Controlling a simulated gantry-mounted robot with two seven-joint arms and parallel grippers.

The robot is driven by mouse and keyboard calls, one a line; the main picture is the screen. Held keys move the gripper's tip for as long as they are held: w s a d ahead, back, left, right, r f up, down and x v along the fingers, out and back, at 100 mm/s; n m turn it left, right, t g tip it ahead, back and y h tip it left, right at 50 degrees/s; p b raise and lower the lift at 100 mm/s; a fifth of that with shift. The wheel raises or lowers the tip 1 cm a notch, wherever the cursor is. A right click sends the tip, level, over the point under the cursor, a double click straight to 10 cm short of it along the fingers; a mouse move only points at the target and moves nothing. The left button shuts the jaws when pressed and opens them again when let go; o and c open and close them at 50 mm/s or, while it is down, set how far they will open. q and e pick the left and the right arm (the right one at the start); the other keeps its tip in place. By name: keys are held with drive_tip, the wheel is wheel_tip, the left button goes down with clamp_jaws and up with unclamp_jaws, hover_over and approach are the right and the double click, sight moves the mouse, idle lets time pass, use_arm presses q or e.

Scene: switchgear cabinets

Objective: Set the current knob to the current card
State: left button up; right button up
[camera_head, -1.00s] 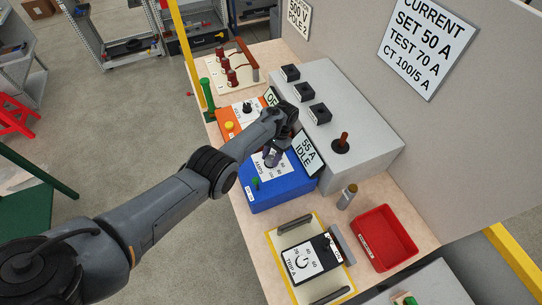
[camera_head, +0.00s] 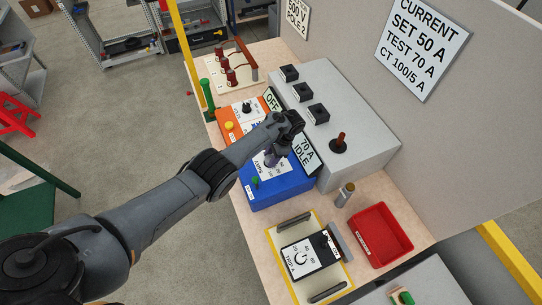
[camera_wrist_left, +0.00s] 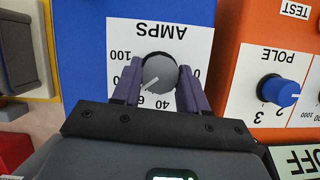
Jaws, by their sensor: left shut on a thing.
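The current card (camera_head: 423,45) on the grey panel reads SET 50 A, TEST 70 A, CT 100/5 A. The blue box (camera_head: 285,190) has a tilted display (camera_head: 306,152) reading 70 A IDLE. Its grey current knob (camera_wrist_left: 160,72) sits on a white AMPS dial, upside down in the left wrist view, with its white pointer line toward the lower left. My left gripper (camera_wrist_left: 160,88) is shut on the knob, one purple finger on each side. In the head view my left gripper (camera_head: 271,157) partly hides the knob and dial. My right gripper is not in view.
An orange box (camera_head: 240,117) with a blue POLE knob (camera_wrist_left: 279,91) adjoins the blue box; its display reads OFF. A grey sloped console (camera_head: 350,115) stands behind. A red tray (camera_head: 384,236) and a trip relay (camera_head: 311,257) on a yellow-edged plate lie nearer.

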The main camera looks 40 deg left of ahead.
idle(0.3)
use_arm(q)
drive_tip(key=o, duration=1.1)
drive_tip(key=shift+c, duration=0.2)
drive_tip(key=shift+r, duration=0.1)
drive_tip(key=p+v, duration=0.3)
drive_tip(key=v, duration=0.7)
drive_tip(key=shift+r, duration=0.3)
drive_tip(key=shift+d, duration=0.15)
